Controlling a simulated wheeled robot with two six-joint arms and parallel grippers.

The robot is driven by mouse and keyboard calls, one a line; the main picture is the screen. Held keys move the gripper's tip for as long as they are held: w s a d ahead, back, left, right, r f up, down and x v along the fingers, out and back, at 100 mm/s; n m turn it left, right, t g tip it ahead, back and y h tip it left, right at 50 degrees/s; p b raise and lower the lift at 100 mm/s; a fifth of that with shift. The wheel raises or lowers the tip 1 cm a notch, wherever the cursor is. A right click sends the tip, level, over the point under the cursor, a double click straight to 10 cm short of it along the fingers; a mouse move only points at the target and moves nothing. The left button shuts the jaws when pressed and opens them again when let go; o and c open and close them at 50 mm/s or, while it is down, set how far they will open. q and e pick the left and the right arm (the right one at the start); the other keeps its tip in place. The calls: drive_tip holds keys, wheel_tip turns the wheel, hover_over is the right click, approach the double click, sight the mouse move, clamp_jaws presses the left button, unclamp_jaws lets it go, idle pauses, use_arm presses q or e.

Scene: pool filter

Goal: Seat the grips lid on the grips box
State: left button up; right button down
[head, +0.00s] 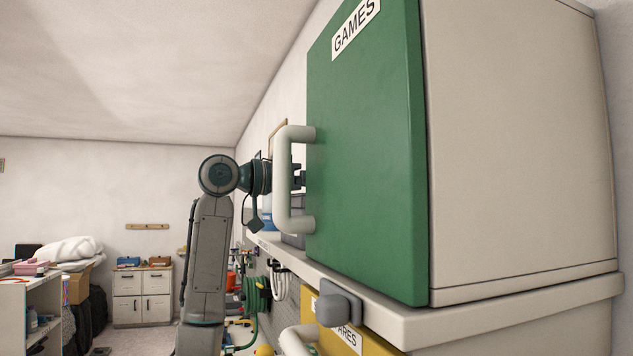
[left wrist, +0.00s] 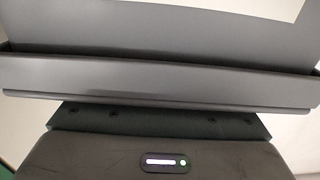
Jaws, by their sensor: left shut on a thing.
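My left gripper (head: 298,178) reaches in behind the pale handle of the green cabinet, which hides part of it. In the left wrist view its dark fingers (left wrist: 160,118) are shut on a grey, rimmed piece (left wrist: 160,80), which looks like the grips lid. The piece spans the whole width of that view. A pale patch shows above it at upper right. In the head view, a grey box-like thing (head: 293,239) shows partly behind the handle and may be the grips box; the handle and cabinet hide the rest. I cannot tell whether lid and box touch. My right gripper is out of view.
The green cabinet door (head: 365,160), marked GAMES, stands close and blocks the right side. Its handle (head: 283,180) sticks out beside my arm. A shelf edge (head: 400,318) runs below, over a yellow front (head: 340,335). Open room lies to the left.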

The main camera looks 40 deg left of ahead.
use_arm(q)
drive_tip(key=shift+f, duration=0.1)
drive_tip(key=o, duration=1.3)
drive_tip(key=shift+c, duration=0.2)
drive_tip(key=shift+s+a+f+b, duration=0.1)
drive_tip(key=shift+s+a+b, duration=0.05)
drive_tip(key=shift+s+b, duration=0.15)
drive_tip(key=b+v, duration=0.3)
drive_tip(key=v, duration=0.7)
drive_tip(key=shift+b, duration=0.35)
